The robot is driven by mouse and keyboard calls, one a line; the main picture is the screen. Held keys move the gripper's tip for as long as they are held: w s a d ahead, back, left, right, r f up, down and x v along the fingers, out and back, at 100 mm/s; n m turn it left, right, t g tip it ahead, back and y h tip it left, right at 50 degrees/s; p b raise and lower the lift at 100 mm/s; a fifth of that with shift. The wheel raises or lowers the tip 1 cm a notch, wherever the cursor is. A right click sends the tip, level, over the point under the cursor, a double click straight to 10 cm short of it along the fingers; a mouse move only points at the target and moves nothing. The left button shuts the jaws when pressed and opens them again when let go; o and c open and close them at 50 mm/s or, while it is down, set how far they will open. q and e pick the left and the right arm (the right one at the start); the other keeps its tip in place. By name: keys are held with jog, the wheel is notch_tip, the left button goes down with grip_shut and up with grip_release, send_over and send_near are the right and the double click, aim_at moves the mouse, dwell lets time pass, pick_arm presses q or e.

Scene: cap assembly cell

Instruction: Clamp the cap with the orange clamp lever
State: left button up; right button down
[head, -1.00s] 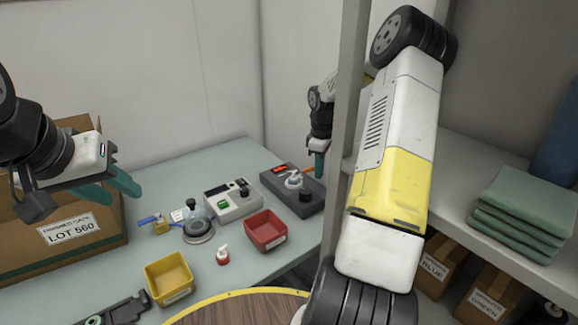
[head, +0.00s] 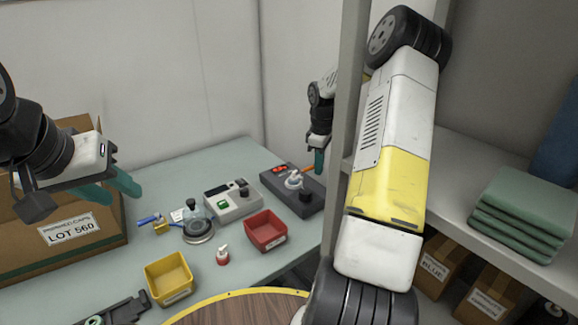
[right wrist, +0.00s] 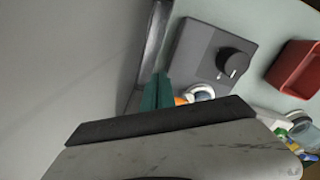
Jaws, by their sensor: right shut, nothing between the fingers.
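The dark grey clamp fixture (head: 301,203) stands at the back right of the table, with a white cap-like part (head: 294,181) on it. The orange clamp lever (head: 309,169) points from the fixture toward my right gripper (head: 319,170). My right gripper is shut and empty at the lever's end; whether it touches cannot be told. In the right wrist view the shut teal fingers (right wrist: 157,92) are beside the fixture, and a bit of orange lever (right wrist: 181,100) shows by the white part (right wrist: 202,92). My left gripper (head: 125,197) is open and empty by the carton.
A red bin (head: 265,231), a yellow bin (head: 169,279), a grey control box (head: 232,203) and a small red-and-white bottle (head: 222,256) stand on the table. A carton (head: 70,240) is at left. A shelf post (head: 347,130) stands close to my right arm.

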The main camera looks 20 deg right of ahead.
notch_tip(320, 180, up, 7)
dwell(0.8)
jog(key=shift+r, duration=0.1)
